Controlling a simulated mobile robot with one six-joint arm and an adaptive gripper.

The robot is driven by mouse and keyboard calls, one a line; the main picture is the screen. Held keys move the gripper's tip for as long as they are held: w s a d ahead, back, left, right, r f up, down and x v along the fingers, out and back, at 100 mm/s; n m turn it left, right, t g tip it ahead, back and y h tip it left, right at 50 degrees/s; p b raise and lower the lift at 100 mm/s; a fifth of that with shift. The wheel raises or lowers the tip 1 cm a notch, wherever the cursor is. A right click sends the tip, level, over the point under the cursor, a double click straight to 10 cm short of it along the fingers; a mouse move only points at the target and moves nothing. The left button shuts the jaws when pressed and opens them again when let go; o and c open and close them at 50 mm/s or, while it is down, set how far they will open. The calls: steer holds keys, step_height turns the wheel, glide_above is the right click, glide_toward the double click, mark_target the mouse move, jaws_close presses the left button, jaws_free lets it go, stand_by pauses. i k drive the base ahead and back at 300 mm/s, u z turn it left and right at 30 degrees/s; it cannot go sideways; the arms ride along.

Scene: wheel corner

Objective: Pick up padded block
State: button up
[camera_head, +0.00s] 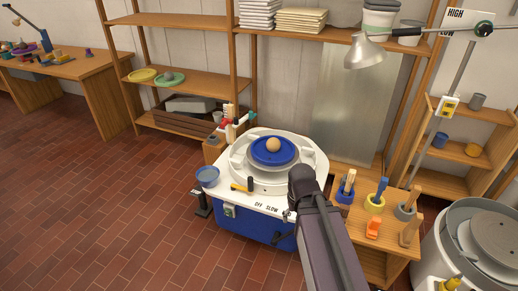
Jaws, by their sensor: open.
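I cannot make out for sure which thing is the padded block. An orange chunky piece (373,229) stands on the low wooden side table (372,251), but I cannot tell whether it is padded. My dark arm rises from the bottom edge to a rounded end in front of the white wheel's right side. My gripper's fingers do not show. The arm hides part of the wheel's front right and the table's left side.
A pottery wheel (315,158) with a blue disc and tan ball stands centrally. Tool pots (375,202) crowd the side table. A grey-topped drum (488,228) stands right. The left floor is clear.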

mark_target(345, 209)
steer(key=u, duration=0.95)
steer(key=k, duration=0.75)
steer(key=z, duration=0.9)
steer(key=i, duration=1.05)
steer(key=u, duration=0.1)
